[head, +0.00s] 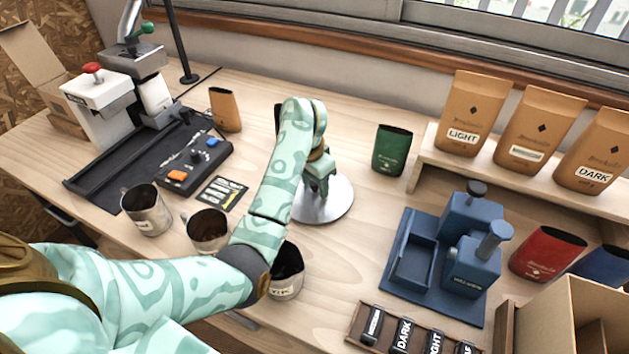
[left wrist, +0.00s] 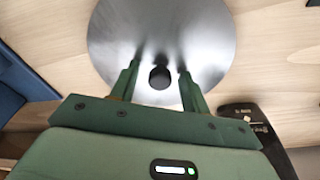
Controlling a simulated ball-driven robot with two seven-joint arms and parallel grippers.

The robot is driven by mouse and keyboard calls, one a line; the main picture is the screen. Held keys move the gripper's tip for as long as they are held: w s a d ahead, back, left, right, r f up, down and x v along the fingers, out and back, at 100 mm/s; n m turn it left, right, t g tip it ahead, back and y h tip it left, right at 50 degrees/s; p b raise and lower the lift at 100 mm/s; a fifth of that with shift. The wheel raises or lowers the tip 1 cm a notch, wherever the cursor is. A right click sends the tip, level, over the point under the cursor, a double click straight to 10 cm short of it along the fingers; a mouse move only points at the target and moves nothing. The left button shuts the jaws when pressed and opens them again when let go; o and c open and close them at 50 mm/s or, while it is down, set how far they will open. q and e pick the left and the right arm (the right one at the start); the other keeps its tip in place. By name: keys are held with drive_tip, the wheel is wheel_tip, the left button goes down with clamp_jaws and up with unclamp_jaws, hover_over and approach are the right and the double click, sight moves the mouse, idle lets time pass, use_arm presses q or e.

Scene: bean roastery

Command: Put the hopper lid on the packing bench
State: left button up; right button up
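The hopper lid (head: 337,206) is a round, shiny metal disc lying flat on the wooden packing bench (head: 355,262). In the left wrist view the lid (left wrist: 165,30) shows a small black knob (left wrist: 160,78). My left gripper (head: 318,190) points down over the lid. In the left wrist view its two green fingers (left wrist: 159,68) are open, one on each side of the knob, with gaps between. My left arm and hand hide part of the lid and its knob in the head view. My right gripper is not in view.
A green bag (head: 392,150) stands right of the lid. A blue stamping station (head: 440,268) is at the front right, beside a label rack (head: 352,325). Bare wood lies between lid and station.

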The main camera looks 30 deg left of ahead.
sight(308, 195)
use_arm(q)
drive_tip(key=shift+r, duration=0.15)
wheel_tip(308, 195, up, 12)
drive_tip(key=s+p, duration=0.1)
drive_tip(key=p, duration=0.5)
drive_tip(key=shift+s+a+p, duration=0.25)
drive_tip(key=shift+s+p, duration=0.1)
drive_tip(key=shift+s, duration=0.05)
